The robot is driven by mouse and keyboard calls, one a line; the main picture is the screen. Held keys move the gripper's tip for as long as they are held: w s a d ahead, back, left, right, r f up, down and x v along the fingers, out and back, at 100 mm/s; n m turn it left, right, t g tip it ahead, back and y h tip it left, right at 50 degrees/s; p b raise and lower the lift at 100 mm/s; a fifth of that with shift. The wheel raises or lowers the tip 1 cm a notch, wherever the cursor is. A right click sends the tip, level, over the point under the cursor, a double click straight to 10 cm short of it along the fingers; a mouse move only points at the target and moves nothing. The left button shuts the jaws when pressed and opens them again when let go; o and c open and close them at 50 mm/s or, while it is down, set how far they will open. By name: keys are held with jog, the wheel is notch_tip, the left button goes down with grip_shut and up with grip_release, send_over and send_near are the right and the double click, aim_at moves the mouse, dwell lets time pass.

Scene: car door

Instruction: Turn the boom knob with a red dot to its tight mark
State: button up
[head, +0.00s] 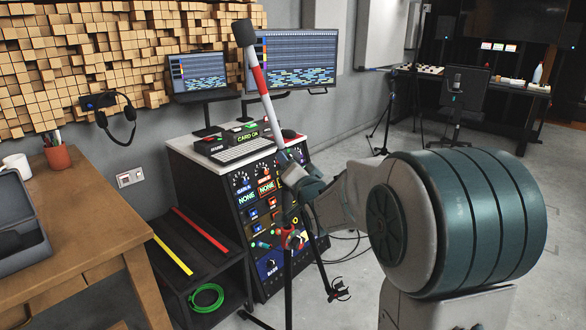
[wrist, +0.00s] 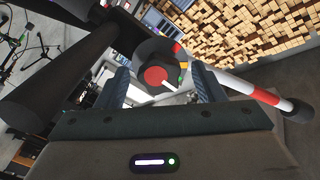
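The boom knob with a red dot (wrist: 155,76) is a dark round knob with a red disc face in the middle of the wrist view. A short white mark (wrist: 169,86) shows at its lower right; I cannot tell whether it is the tight mark. My gripper (wrist: 161,68) has one finger on each side of the knob, with gaps showing, so it looks open around it. In the head view my gripper (head: 300,180) is at the lower end of the striped boom (head: 262,85), and the knob there is hidden. The boom leans up left to a dark microphone (head: 243,32).
A rack with knobs and labels (head: 250,205) stands right behind the boom stand. A wooden table (head: 75,215) and low black shelf (head: 205,270) are at left. Open floor lies at right.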

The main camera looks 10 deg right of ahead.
jog(key=s+d, duration=0.1)
jog(key=s, duration=1.2)
jog(key=shift+s+d+p, duration=0.2)
jog(key=shift+s+p, duration=0.2)
jog(key=s+r+n+g+h+p, duration=0.1)
jog(key=s+r+n+g+p, duration=0.2)
jog(key=s+g+p, duration=0.4)
jog(key=s+a+r+n+g+p, duration=0.1)
jog(key=s+r+n+g+p, duration=0.3)
jog(key=s+g+p, duration=0.4)
jog(key=s+p, duration=0.4)
jog(key=s, duration=0.1)
jog(key=shift+s+a+n+h, duration=0.3)
jog(key=shift+s+n+h, duration=0.05)
jog(key=shift+n+h, duration=0.05)
jog(key=shift+r, duration=0.1)
